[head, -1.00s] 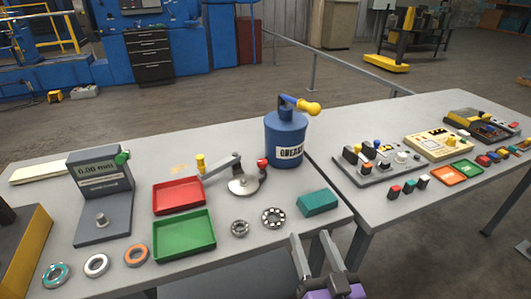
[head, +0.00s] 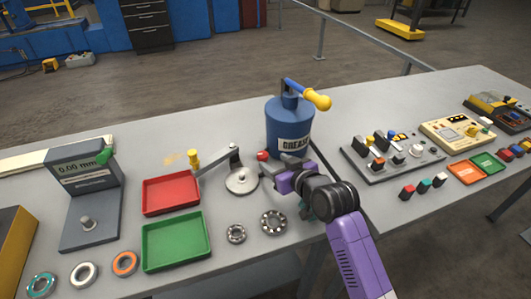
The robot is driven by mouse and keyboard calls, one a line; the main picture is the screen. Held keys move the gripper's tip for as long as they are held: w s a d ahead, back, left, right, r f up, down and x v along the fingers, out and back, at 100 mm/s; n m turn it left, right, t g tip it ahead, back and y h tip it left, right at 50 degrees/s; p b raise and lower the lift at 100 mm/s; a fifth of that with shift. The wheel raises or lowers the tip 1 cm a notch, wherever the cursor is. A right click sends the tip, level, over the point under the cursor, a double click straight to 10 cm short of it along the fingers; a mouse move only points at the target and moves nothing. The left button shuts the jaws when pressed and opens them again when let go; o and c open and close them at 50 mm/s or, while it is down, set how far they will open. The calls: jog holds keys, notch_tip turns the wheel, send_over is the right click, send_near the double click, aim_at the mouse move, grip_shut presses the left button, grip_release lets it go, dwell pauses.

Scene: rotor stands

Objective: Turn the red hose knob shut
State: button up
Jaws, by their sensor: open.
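The red hose knob (head: 262,156) sits low at the left side of the blue grease can (head: 290,127), in the head view. My gripper (head: 270,170) is open and reaches in from the right, low over the table. Its grey fingers are just below and right of the knob, in front of the can's base. I cannot tell whether a finger touches the knob. Part of the knob's mount is hidden behind the fingers.
A round plate with a yellow-handled crank (head: 242,180) stands close left of my gripper. Bearings (head: 273,222), a red tray (head: 171,193) and a green tray (head: 176,241) lie nearby. My arm largely hides a teal block. A switch panel (head: 392,157) stands to the right.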

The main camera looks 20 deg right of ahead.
aim_at(264, 155)
jog(key=shift+p+x, duration=0.3)
jog(key=shift+x, duration=3.2)
jog(key=shift+w+r, duration=0.1)
grip_shut()
